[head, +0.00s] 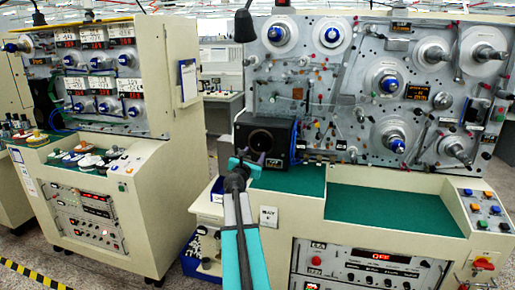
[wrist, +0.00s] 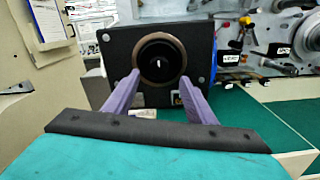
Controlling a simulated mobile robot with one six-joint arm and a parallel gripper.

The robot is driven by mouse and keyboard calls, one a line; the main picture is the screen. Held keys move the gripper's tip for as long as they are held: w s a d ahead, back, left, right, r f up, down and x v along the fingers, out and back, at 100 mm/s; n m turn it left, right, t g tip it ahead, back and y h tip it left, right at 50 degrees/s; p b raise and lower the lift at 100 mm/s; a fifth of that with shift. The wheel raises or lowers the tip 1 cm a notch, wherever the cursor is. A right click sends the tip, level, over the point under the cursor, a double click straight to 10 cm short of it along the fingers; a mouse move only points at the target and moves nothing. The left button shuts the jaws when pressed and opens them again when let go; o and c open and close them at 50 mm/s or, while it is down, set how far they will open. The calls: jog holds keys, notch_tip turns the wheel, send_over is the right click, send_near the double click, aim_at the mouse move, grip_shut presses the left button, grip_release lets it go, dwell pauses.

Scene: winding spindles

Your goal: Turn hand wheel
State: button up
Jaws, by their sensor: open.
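A black box (head: 267,140) stands on the machine's green ledge, with a round dark part (head: 261,140) on its front. In the wrist view the box (wrist: 117,50) fills the middle. Its round part (wrist: 160,58) has a brownish outer ring and a dark, ringed centre with a small white mark. I cannot tell for sure whether this round part is the hand wheel. My gripper (head: 243,165) is in front of the box, below the round part in the head view. In the wrist view my gripper (wrist: 159,77) is open, its purple fingers apart and nothing between them; contact is unclear.
The machine panel (head: 345,85) carries several spindles and rollers behind and right of the box. A green ledge (head: 390,210) to the right is clear. A button panel (head: 482,208) is at the far right. Another cream machine (head: 150,215) stands left across a gap.

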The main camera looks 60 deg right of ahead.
aim_at(259, 146)
jog(key=shift+p+x, duration=1)
jog(key=shift+x, duration=2.8)
jog(key=shift+c, duration=0.5)
jog(key=c, duration=0.9)
jog(key=shift+w+a+f, duration=0.1)
jog(key=shift+w+a, duration=0.05)
jog(key=shift+a, duration=0.1)
jog(key=shift+c, duration=0.3)
jog(key=shift+d+b, duration=0.1)
jog(key=shift+b, duration=0.2)
